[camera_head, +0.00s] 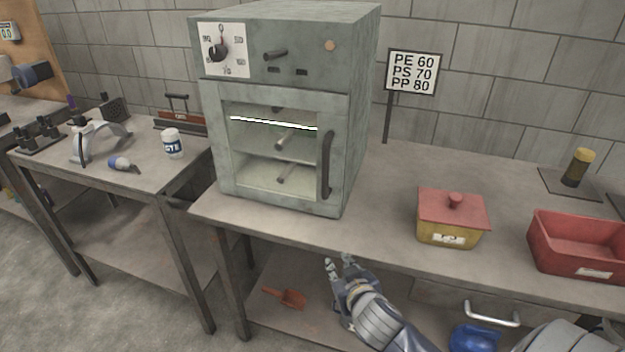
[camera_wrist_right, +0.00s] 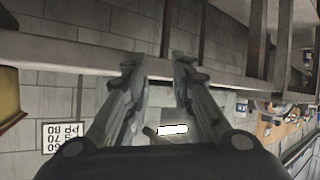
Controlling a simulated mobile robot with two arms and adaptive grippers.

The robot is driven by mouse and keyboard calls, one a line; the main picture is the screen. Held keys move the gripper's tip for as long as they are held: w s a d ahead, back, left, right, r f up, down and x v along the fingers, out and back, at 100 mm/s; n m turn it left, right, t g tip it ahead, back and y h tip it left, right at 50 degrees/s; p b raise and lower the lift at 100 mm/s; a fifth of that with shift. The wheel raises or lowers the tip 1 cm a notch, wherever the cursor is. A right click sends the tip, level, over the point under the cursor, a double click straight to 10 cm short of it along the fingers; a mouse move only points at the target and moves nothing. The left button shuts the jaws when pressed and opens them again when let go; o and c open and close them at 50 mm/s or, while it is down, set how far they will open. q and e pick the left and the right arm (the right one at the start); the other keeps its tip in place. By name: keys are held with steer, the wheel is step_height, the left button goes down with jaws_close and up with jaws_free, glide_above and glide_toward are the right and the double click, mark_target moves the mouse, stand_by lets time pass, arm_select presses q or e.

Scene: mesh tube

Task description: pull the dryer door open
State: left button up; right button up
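The dryer (camera_head: 362,100) is a grey-green metal box standing on the bench. Its windowed door (camera_head: 228,150) looks closed. A dark vertical handle (camera_head: 326,165) is on the door's right side. A lit strip and two pegs show through the window. My right gripper (camera_head: 341,261) is below and slightly right of the handle, in front of the bench edge, apart from the door. In the right wrist view, its two fingers (camera_wrist_right: 157,72) are spread with nothing between them. That view is upside down and shows a bright strip beyond the fingers. My left gripper is not in view.
On the bench to the right are a yellow box with a red lid (camera_head: 450,217), a red bin (camera_head: 580,246) and a sign (camera_head: 413,73). A side bench (camera_head: 160,178) at left holds a white jar (camera_head: 172,143). The bench top before the door is clear.

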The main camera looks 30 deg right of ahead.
step_height(320, 180, up, 12)
steer(key=w+d+m+t+b, duration=0.1)
steer(key=w+d+t, duration=0.1)
steer(key=w+t, duration=0.15)
steer(key=t+h, duration=0.1)
steer(key=t, duration=0.1)
glide_toward(327, 174)
steer(key=p+x, duration=0.1)
steer(key=x, duration=0.9)
steer(key=shift+w+r+p, duration=0.1)
steer(key=shift+w+p, duration=0.2)
steer(key=shift+w, duration=0.1)
steer(key=shift+c, duration=0.6)
jaws_close()
